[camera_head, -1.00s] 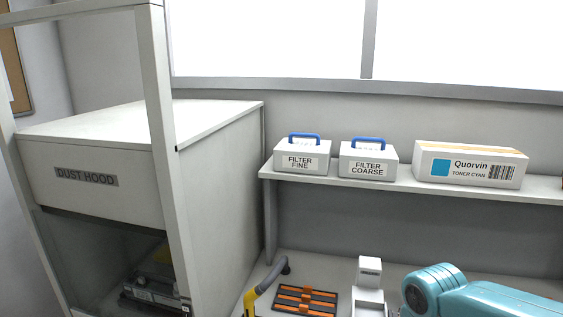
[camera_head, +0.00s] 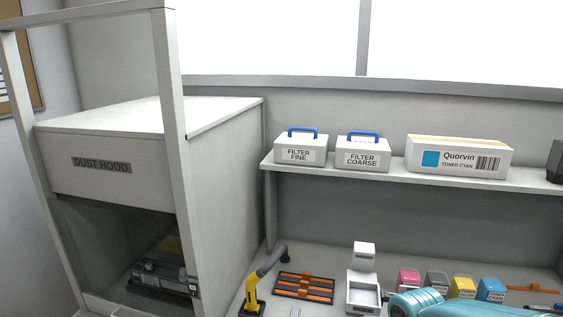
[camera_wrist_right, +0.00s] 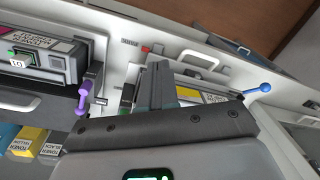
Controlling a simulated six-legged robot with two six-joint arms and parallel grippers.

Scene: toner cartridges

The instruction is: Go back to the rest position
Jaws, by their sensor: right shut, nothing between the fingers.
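My right gripper (camera_wrist_right: 155,82) shows in the right wrist view, its dark fingers shut with nothing between them. It is over a pale machine (camera_wrist_right: 225,60) with a cartridge bearing a yellow label (camera_wrist_right: 215,97) just beyond the fingers; I cannot tell whether they touch. A purple lever (camera_wrist_right: 84,95) is to the left of the fingers and a blue lever (camera_wrist_right: 258,90) to the right. In the head view only a turquoise link of my arm shows at the bottom right, and neither gripper is seen there. My left gripper is out of view.
The dust hood (camera_head: 110,185) stands at the left. A shelf (camera_head: 400,177) holds two filter boxes and a toner carton (camera_head: 458,157). Below are a yellow-handled nozzle (camera_head: 252,292), an orange-and-black rack (camera_head: 304,286), a white stand (camera_head: 363,280) and several coloured boxes (camera_head: 462,288).

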